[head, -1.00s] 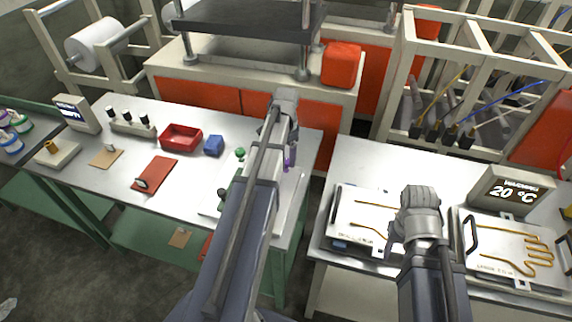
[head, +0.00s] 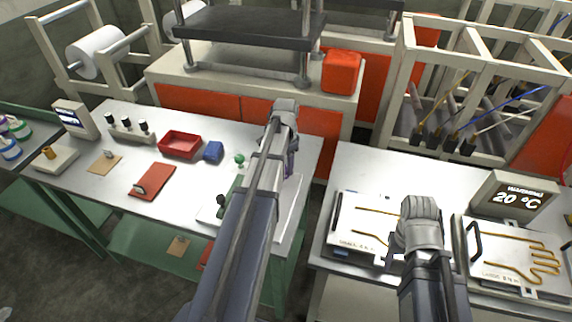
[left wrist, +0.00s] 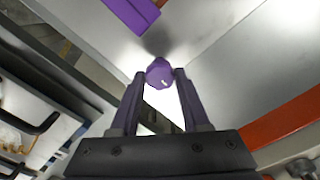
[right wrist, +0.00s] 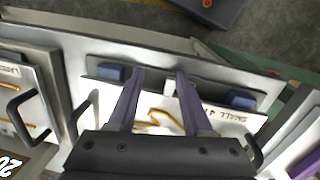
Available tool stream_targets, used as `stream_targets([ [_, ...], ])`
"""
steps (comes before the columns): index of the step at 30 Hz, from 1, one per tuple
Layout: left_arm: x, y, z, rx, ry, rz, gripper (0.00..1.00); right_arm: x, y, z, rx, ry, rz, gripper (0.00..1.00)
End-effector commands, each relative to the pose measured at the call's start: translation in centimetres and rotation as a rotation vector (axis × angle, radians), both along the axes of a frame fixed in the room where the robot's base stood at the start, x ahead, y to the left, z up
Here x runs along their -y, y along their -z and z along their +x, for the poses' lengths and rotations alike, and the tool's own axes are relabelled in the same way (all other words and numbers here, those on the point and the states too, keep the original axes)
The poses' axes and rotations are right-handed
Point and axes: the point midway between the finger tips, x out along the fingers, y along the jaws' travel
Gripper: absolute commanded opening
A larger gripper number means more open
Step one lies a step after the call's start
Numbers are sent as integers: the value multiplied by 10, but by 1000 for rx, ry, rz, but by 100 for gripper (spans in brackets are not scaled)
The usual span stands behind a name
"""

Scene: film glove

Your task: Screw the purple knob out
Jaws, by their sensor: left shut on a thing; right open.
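The purple knob (left wrist: 159,73) shows in the left wrist view as a small faceted piece with a pale mark. My left gripper (left wrist: 160,79) is shut on it, one finger on each side, over a bright metal surface. In the head view my left gripper (head: 290,160) is at the right part of the left table, and my own arm hides the knob there. My right gripper (right wrist: 160,75) is open and empty above a plate with a gold glove outline in the right wrist view. It also shows over the right table in the head view (head: 392,256).
A purple block (left wrist: 133,12) lies near the knob. The left table holds a green knob (head: 239,159), a blue block (head: 213,151), a red tray (head: 180,145) and a red plate (head: 152,181). A display (head: 512,194) reading 20 °C stands on the right table.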

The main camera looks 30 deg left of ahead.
Motion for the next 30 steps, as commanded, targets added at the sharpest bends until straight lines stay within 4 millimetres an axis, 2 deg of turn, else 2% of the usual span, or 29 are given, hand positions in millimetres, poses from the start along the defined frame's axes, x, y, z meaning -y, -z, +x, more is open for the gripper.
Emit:
stream_targets([
  [1,0,0,0,0,0,0,13,0,0,0,0,0,0,50],
  [5,0,0,0,0,0,0,0,0,0,0,0,0,0,50],
  [17,0,0,0,0,-58,0,0,0,0,0,0,0,0,50],
  [30,0,0,0,-1,-420,0,0,0,0,0,0,0,0,50],
])
